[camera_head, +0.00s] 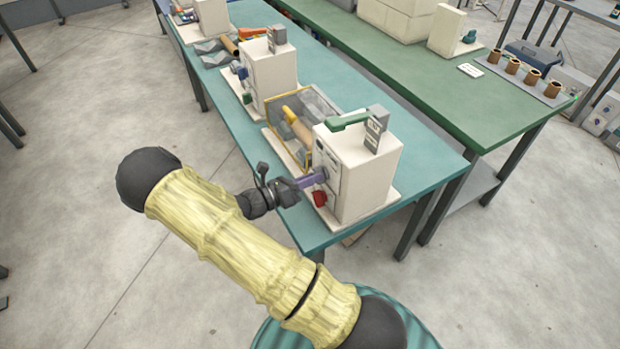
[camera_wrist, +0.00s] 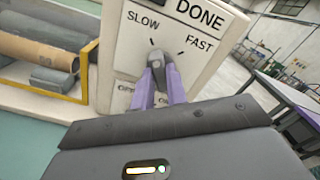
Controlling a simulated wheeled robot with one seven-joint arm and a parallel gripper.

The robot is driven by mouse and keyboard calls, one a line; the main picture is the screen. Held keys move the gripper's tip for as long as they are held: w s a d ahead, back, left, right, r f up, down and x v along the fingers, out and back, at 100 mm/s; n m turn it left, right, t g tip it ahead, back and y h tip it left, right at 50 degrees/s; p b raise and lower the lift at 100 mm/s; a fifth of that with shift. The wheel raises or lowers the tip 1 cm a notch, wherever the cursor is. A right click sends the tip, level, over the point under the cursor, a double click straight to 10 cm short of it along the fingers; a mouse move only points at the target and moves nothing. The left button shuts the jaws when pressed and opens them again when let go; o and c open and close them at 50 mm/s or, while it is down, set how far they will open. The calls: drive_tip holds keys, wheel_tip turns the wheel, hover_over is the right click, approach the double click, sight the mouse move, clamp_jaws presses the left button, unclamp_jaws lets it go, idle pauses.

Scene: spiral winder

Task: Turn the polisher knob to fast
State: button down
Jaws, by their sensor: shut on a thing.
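The polisher is a cream box (camera_head: 368,178) at the near end of the teal bench. In the wrist view its front panel (camera_wrist: 125,45) reads SLOW at upper left, FAST at right and DONE at the top, with a short tick by each speed word. The grey knob (camera_wrist: 156,61) sits below the ticks; its upper end appears nearer the SLOW tick. My gripper (camera_wrist: 158,66) is shut on the knob, with one purple finger on each side. In the head view, my gripper (camera_head: 322,176) reaches the panel from the left and hides the knob.
A red part (camera_head: 319,198) sits low on the panel and a green lever (camera_head: 348,122) on top. A yellow-framed bin (camera_head: 271,145) stands just behind. Similar cream machines (camera_head: 270,75) stand farther along the teal bench (camera_head: 428,158).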

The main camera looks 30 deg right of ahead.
drive_tip(key=shift+m+b, duration=0.8)
drive_tip(key=shift+m, duration=6.6)
drive_tip(key=c, duration=1.4)
unclamp_jaws()
drive_tip(key=shift+a, duration=0.15)
drive_tip(key=a+b, duration=0.3)
drive_tip(key=a, duration=1.4)
drive_tip(key=shift+s, duration=0.3)
